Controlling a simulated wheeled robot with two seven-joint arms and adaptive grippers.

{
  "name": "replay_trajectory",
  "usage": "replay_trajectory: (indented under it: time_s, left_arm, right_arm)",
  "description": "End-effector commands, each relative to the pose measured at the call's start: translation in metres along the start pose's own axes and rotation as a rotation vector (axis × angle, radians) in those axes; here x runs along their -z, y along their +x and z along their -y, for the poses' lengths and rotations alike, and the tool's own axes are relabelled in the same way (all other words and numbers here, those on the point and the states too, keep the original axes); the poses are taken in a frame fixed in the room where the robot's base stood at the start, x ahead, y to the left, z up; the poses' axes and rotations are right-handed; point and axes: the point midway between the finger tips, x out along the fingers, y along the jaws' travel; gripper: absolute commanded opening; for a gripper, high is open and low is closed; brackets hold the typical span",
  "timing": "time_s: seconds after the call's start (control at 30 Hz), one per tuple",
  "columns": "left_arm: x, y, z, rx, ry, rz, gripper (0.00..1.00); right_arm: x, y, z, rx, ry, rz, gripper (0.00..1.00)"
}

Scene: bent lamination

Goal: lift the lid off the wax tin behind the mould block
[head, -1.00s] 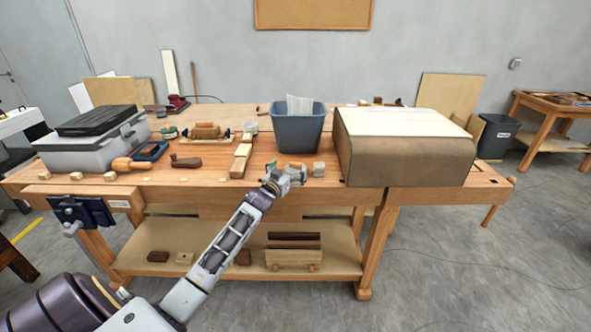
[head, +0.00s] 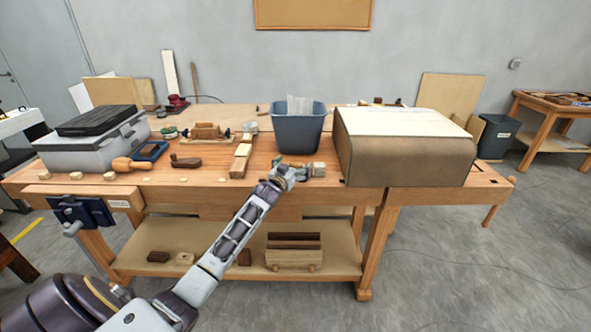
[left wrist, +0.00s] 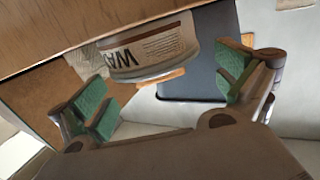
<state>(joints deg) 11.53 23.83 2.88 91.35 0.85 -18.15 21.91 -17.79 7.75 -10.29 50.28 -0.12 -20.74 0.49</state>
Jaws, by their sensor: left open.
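In the left wrist view, a pale round tin (left wrist: 152,46) with upside-down lettering starting "WA" lies between and beyond the spread fingers; its metal rim faces the bottom of the picture. My left gripper (left wrist: 165,95) is open, with nothing between its green pads. In the head view my left gripper (head: 291,176) is at the bench's front edge, before the grey-blue bin. I cannot single the tin out there; the gripper hides part of that spot. A large block with a rounded brown front (head: 408,160) stands to the right; I cannot tell whether it is the mould block.
The bin (head: 297,133) stands just beyond the gripper. A small pale block (head: 318,169) is close to its right. A wood strip (head: 241,160), a plane (head: 206,131) and a grey case (head: 90,148) are to the left.

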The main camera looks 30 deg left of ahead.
Motion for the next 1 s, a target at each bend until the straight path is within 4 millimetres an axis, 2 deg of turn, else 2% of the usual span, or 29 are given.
replay_trajectory:
  time_s: [0.23,0.73,0.77,1.0]
  left_arm:
    - [0.0,0.012,0.0,0.0,0.0,-0.001,1.0]
    - [0.0,0.013,0.0,0.0,0.001,-0.001,1.0]
    - [0.0,0.013,0.0,0.0,0.001,0.0,0.99]
    - [0.0,0.013,0.0,0.0,0.001,-0.001,0.68]
  right_arm:
    - [0.001,0.0,0.001,0.001,0.001,0.001,0.3]
    - [-0.015,-0.001,0.005,0.005,0.0,0.019,0.3]
    - [-0.015,-0.001,0.005,0.005,0.0,0.019,0.3]
    - [-0.006,0.0,0.003,0.003,0.0,0.009,0.3]
